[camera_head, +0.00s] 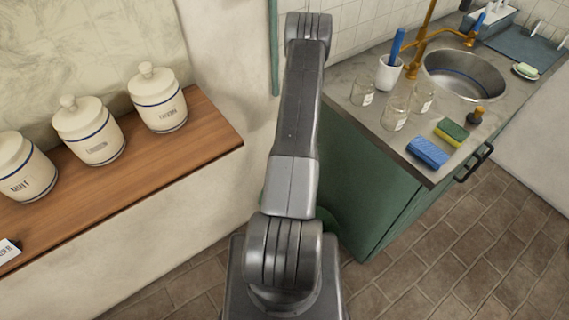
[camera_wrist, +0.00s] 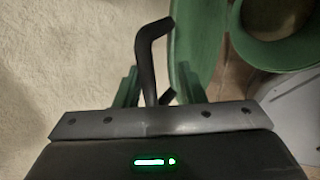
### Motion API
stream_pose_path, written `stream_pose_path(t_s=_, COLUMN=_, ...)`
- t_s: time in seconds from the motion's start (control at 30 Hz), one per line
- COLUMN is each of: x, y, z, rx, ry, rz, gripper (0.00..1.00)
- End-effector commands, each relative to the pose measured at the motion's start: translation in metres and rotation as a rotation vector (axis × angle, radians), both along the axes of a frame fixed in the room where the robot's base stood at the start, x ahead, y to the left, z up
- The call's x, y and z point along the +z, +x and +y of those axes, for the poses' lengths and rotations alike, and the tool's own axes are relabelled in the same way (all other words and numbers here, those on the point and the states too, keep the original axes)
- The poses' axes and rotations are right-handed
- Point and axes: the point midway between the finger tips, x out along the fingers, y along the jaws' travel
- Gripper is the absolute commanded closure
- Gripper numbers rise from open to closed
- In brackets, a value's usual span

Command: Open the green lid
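The green lid (camera_wrist: 197,38) stands steeply tilted in the wrist view, seen nearly edge-on. Its black bent handle (camera_wrist: 148,60) sticks out to the left. To the right is a green round container (camera_wrist: 250,50), with its rim and dark inside showing. My gripper (camera_wrist: 159,85) has its two green fingers spread, one on each side of the handle's lower part. Gaps show between fingers and handle; the handle's lower end is hidden behind the gripper body. In the head view my arm covers the gripper, and only a bit of green (camera_head: 328,222) shows beside it.
A pale wall (camera_wrist: 60,50) is close on the left in the wrist view. In the head view, a wooden shelf (camera_head: 195,135) with white jars stands left, and a green cabinet (camera_head: 350,190) with sink and counter stands right. Brown tiled floor (camera_head: 400,285) is open at the lower right.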

Motion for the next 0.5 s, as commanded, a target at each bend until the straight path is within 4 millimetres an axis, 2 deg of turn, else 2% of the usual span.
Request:
stream_pose_path(t_s=0.3, x=0.057, y=-0.023, z=-0.016, rx=-0.001, ry=0.0, rz=0.0, gripper=0.64)
stream_pose_path(t_s=0.5, x=0.087, y=-0.035, z=-0.024, rx=0.0, ry=0.0, rz=0.001, gripper=0.64)
